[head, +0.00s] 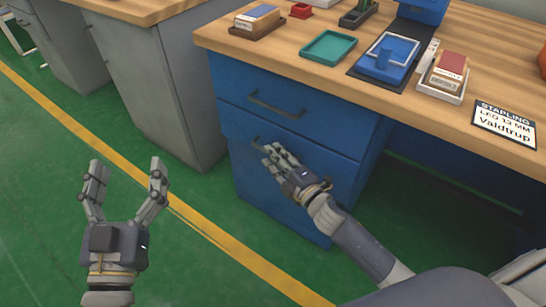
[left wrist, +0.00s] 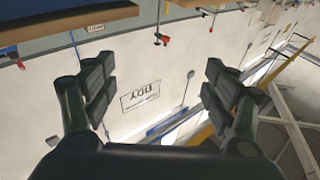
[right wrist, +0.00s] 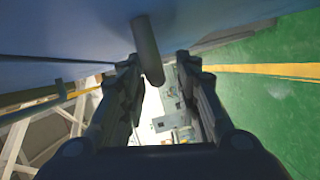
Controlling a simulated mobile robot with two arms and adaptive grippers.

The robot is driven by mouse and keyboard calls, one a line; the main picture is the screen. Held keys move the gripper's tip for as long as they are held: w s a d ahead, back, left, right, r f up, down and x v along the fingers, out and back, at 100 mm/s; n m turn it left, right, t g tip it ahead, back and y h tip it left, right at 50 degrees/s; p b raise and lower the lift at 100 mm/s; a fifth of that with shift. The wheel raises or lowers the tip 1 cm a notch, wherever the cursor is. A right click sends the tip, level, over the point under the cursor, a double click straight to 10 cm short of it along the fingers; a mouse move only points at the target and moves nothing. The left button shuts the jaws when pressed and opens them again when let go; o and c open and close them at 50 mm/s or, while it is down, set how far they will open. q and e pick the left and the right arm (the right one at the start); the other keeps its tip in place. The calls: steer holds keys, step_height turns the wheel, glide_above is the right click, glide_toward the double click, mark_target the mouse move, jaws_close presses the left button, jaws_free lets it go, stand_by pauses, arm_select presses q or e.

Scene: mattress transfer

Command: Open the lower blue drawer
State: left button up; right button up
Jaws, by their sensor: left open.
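The blue drawer unit under the wooden bench has an upper drawer (head: 300,95) and a lower blue drawer (head: 243,170), both looking flush. The lower drawer's dark handle (head: 257,142) is partly hidden by my right gripper (head: 272,156). In the right wrist view, a dark bar that looks like this handle (right wrist: 148,45) reaches between the fingertips of my right gripper (right wrist: 158,65). The fingers are apart, with a gap beside the bar. My left gripper (head: 126,170) is open and empty, raised in front of the floor; its spread fingers also show in the left wrist view (left wrist: 160,70).
The wooden benchtop (head: 300,62) overhangs the drawers and carries a teal tray (head: 328,47), a blue device (head: 388,55) and small boxes. A grey cabinet (head: 150,85) stands to the left. The green floor with a yellow line (head: 225,240) is clear before the drawers.

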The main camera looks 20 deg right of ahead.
arm_select(q)
steer(key=shift+s+r+t, duration=0.15)
steer(key=shift+r+t, duration=0.15)
steer(key=shift+r, duration=0.2)
arm_select(e)
steer(key=shift+w+a, duration=0.1)
steer(key=shift+w, duration=0.4)
jaws_close()
arm_select(q)
steer(key=shift+f, duration=0.1)
arm_select(e)
steer(key=shift+a, duration=0.1)
